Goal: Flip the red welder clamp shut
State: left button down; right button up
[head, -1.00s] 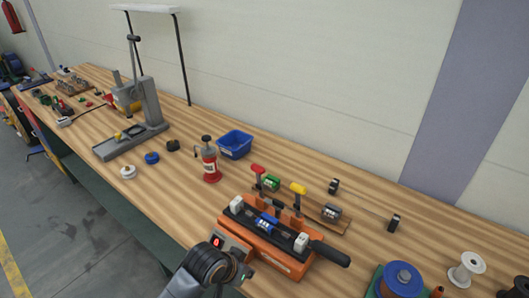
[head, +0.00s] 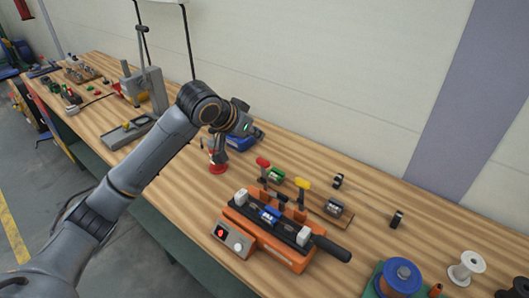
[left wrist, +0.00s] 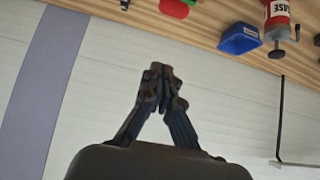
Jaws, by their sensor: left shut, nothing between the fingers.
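The red welder clamp (head: 262,163) has its red handle raised upright at the left rear of the orange welder (head: 283,254). A yellow-handled clamp (head: 304,184) also stands upright to its right. My left gripper (head: 242,121) is high above the bench, left of and above the clamp, near the blue bin, touching nothing visible. In the left wrist view its fingers (left wrist: 160,85) are shut and empty, with the wall behind them. A red piece (left wrist: 175,8), probably the clamp's handle, shows at the top edge there. My right gripper is not in view.
A red grease can (head: 217,167) and the blue bin (head: 243,142) stand left of the welder, partly behind my arm. A wooden tray (head: 328,214) with parts lies behind it. Spools (head: 466,268) stand at the right. The welder's black handle (head: 333,248) sticks out right.

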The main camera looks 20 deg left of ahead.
aim_at(264, 159)
pick_arm(q)
jog(key=shift+w+f, duration=0.1)
jog(key=p+x, duration=0.4)
jog(key=x, duration=0.5)
jog(key=s+f+p, duration=0.1)
jog(key=s+a+f+p, duration=0.1)
jog(key=s, duration=0.1)
jog(key=shift+d+f, duration=0.1)
jog(key=shift+f, duration=0.05)
jog(key=shift+w, duration=0.15)
jog(key=shift+f, duration=0.1)
